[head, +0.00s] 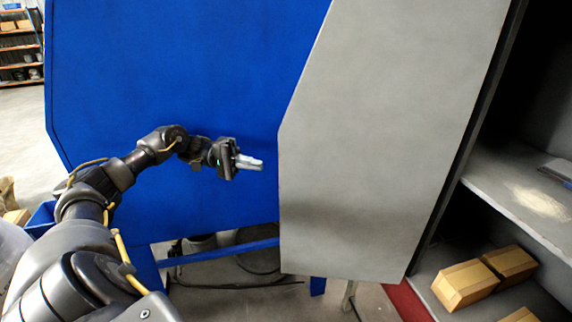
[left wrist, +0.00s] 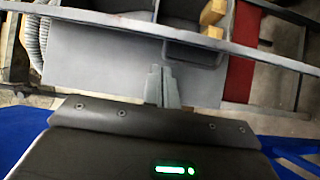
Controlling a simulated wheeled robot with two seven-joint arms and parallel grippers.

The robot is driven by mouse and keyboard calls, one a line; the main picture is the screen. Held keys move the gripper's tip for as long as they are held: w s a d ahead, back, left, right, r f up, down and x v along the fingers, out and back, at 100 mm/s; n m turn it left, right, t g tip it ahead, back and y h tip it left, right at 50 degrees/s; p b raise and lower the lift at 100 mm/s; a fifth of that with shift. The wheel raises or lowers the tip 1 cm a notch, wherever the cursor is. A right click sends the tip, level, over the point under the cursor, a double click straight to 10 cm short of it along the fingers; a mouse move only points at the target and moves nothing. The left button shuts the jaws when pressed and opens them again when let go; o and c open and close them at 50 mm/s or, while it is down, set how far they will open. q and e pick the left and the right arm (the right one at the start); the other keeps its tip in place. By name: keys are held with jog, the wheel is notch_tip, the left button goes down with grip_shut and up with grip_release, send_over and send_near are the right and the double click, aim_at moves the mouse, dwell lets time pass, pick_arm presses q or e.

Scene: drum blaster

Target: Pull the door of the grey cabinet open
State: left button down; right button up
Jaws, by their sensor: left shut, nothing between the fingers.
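The grey cabinet door (head: 385,140) is a large flat panel in the middle right of the head view. It stands ajar, with the dark interior showing past its right edge. My left gripper (head: 256,163) is to the left of the door's left edge, in front of a blue panel. Its fingers are together and hold nothing; they seem apart from the door. In the left wrist view the shut fingers (left wrist: 162,86) point at a grey panel (left wrist: 95,70), probably the door. My right gripper is out of view.
The large blue panel (head: 180,80) stands behind my left arm. Inside the cabinet, a grey shelf (head: 500,195) and cardboard boxes (head: 466,284) show at the right. A blue bar (head: 225,250) and dark cables lie low below. Open floor (head: 22,130) shows at far left.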

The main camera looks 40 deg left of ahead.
pick_arm(q)
jog(key=p+x, duration=0.1)
jog(key=x, duration=0.2)
jog(key=p+x, duration=0.1)
jog(key=x, duration=0.1)
jog(key=r+p+x, duration=0.1)
jog(key=p+x, duration=0.1)
jog(key=x, duration=0.1)
jog(key=shift+d, duration=0.4)
jog(key=shift+w+d+f, duration=0.15)
jog(key=shift+d+f, duration=0.05)
jog(key=shift+d, duration=0.3)
